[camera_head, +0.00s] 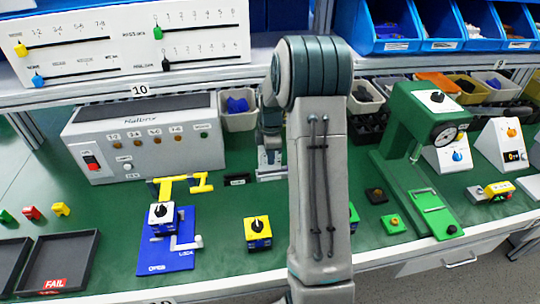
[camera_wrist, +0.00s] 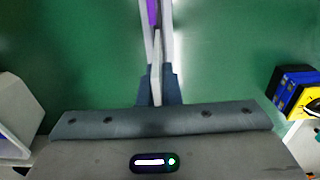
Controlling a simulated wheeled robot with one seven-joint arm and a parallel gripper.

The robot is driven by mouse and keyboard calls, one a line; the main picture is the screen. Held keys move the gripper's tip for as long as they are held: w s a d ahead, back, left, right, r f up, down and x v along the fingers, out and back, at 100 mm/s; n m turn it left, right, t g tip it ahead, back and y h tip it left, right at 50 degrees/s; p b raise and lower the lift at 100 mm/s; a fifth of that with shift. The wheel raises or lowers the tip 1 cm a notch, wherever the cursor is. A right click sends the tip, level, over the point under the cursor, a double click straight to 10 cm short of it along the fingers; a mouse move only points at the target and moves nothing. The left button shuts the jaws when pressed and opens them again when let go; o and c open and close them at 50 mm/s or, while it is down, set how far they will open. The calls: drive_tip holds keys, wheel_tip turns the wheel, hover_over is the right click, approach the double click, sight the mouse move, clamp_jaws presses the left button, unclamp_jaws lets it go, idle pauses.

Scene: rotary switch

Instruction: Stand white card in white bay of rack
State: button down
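My gripper (camera_wrist: 158,85) points down at the green bench in the wrist view, with its dark fingers close together around a thin pale slab. This slab, seen edge-on, looks like the white card (camera_wrist: 156,72). Just beyond it are upright pale walls (camera_wrist: 167,35) and a purple strip (camera_wrist: 152,12), seemingly part of the rack. I cannot tell whether the card is inside a bay. In the head view my gripper (camera_head: 269,145) is left of my arm, just above a small pale object on the bench. My arm hides much of that area, and no white bay is clearly visible.
A green press (camera_head: 425,160) stands at right. Black trays (camera_head: 68,262) lie at front left.

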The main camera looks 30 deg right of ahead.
drive_tip(key=shift+f+b, duration=1)
drive_tip(key=shift+f, duration=0.65)
drive_tip(key=c, duration=1.6)
unclamp_jaws()
drive_tip(key=shift+o, duration=0.2)
wheel_tip(320, 180, up, 14)
drive_tip(key=shift+f, duration=0.1)
wheel_tip(320, 180, up, 9)
drive_tip(key=p, duration=0.8)
hover_over(271, 170)
drive_tip(key=shift+w, duration=0.1)
